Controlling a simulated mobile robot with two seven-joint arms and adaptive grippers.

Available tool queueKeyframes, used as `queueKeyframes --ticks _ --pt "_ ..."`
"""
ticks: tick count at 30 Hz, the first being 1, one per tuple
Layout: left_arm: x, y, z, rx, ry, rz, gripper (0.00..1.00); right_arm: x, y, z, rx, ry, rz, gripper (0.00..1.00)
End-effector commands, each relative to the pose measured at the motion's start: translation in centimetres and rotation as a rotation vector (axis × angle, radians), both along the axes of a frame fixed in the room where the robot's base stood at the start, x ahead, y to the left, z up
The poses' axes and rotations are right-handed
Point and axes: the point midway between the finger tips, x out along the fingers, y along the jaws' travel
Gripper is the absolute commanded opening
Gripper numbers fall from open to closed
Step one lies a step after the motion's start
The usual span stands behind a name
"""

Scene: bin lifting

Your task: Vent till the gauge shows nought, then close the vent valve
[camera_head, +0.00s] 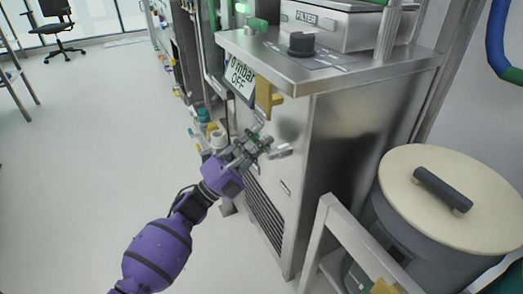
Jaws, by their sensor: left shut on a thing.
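My left gripper (252,146) is in front of the steel cabinet's side, its purple arm coming up from the bottom left. It is shut on a small silver metal part, which looks like the vent valve; the fingers hide most of it, so I cannot tell how far it is turned. My right gripper is not in view.
The steel cabinet (340,130) carries a black knob (301,43) and a "FILTER" box (330,25) on top. A yellow handle (266,97) juts out just above my gripper. A round cream-lidded drum (455,195) stands at right. The floor (80,150) at left is clear.

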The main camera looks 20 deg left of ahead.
Motion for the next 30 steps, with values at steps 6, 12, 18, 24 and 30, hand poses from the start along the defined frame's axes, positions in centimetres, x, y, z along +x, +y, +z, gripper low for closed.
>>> queueKeyframes --ticks 6,12,18,24,30 --pt "-0.04 0.02 0.14 0.062 -0.042 0.001 0.00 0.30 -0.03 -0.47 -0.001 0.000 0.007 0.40" --pt "-0.07 0.00 0.36 0.079 -0.056 0.001 0.00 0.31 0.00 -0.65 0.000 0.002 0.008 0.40" --pt "-0.08 -0.01 0.43 0.081 -0.058 0.001 0.00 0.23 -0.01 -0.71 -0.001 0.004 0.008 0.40" --pt "-0.08 -0.01 0.44 0.081 -0.059 0.002 0.23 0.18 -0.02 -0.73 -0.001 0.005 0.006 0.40" --pt "-0.04 -0.01 0.51 0.078 -0.058 0.001 0.27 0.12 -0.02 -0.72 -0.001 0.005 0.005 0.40"
